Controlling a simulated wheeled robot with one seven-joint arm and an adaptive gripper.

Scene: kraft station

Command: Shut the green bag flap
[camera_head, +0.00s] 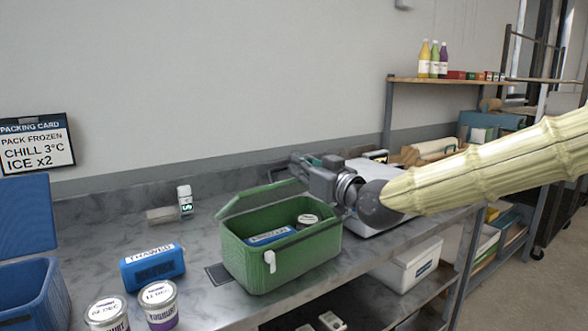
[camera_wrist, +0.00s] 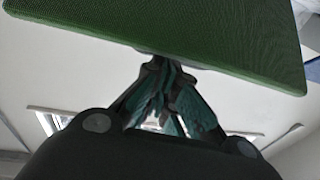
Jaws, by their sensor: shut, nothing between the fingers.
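The green bag (camera_head: 290,266) stands on the metal bench, with its top open. Its flap (camera_head: 262,191) is raised at the back, tilted and seen as a thin band. Inside lie a blue pack (camera_head: 271,236) and a lidded tub (camera_head: 307,219). A pale buckle (camera_head: 270,262) is on the front. My gripper (camera_head: 298,164) is shut and empty, just behind and above the flap's right end. In the wrist view, the flap (camera_wrist: 190,30) spans the top, close to my closed fingertips (camera_wrist: 168,65); I cannot tell whether they touch.
A blue THAWED pack (camera_head: 152,267) and two tubs (camera_head: 158,305) stand left of the bag. An open blue box (camera_head: 35,290) is at the far left. A small white device (camera_head: 185,201) stands near the wall. A pale machine (camera_head: 375,218) sits right of the bag under my arm.

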